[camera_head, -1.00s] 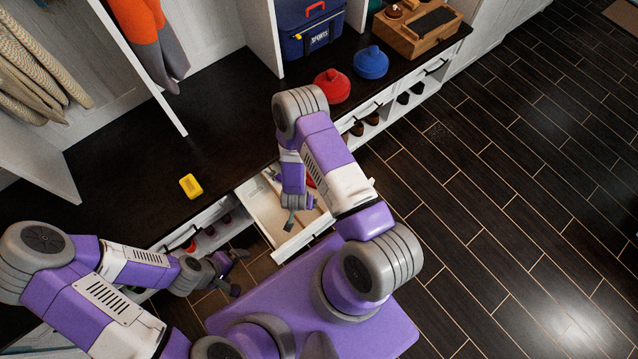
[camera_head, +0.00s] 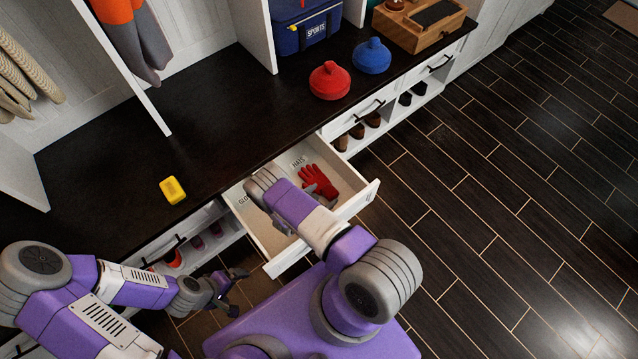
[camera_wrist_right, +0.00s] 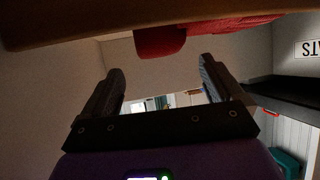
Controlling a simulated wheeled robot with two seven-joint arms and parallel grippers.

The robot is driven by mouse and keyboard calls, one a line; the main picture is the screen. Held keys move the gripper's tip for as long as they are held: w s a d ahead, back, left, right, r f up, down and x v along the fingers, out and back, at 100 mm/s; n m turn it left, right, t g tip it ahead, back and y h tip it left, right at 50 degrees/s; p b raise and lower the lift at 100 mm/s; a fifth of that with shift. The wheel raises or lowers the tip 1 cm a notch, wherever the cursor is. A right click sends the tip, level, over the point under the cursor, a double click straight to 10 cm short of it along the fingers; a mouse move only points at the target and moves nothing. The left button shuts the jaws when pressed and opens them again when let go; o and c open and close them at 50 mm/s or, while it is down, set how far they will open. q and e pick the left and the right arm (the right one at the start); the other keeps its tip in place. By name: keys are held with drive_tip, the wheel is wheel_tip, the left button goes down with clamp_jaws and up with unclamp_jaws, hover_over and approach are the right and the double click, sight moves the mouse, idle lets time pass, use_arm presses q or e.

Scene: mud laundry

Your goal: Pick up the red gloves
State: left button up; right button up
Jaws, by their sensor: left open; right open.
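The red gloves (camera_head: 318,182) lie in the right part of the open white drawer (camera_head: 362,195), by the HATS label. My right arm reaches over the drawer, to the left of the gloves, and hides its own gripper in the head view. In the right wrist view my right gripper (camera_wrist_right: 160,86) is open, with nothing between its fingers. Red glove fabric (camera_wrist_right: 160,42) shows beyond the fingertips there, apart from them. My left gripper (camera_head: 228,290) is open and empty, low in front of the cabinet, away from the gloves.
A dark bench top (camera_head: 200,125) runs above the drawer. On it are a yellow block (camera_head: 172,190), a red domed item (camera_head: 329,82), a blue one (camera_head: 371,57), a blue bag (camera_head: 305,30) and a wooden tray (camera_head: 420,25). Shoes sit in cubbies below. The floor at right is clear.

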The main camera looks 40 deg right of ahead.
sight(330, 190)
drive_tip(key=b+x, duration=0.1)
drive_tip(key=x, duration=0.3)
drive_tip(key=shift+w+d+f, duration=0.1)
drive_tip(key=shift+d+f, duration=0.1)
drive_tip(key=shift+d, duration=0.05)
drive_tip(key=shift+c, duration=0.4)
drive_tip(key=c, duration=1.1)
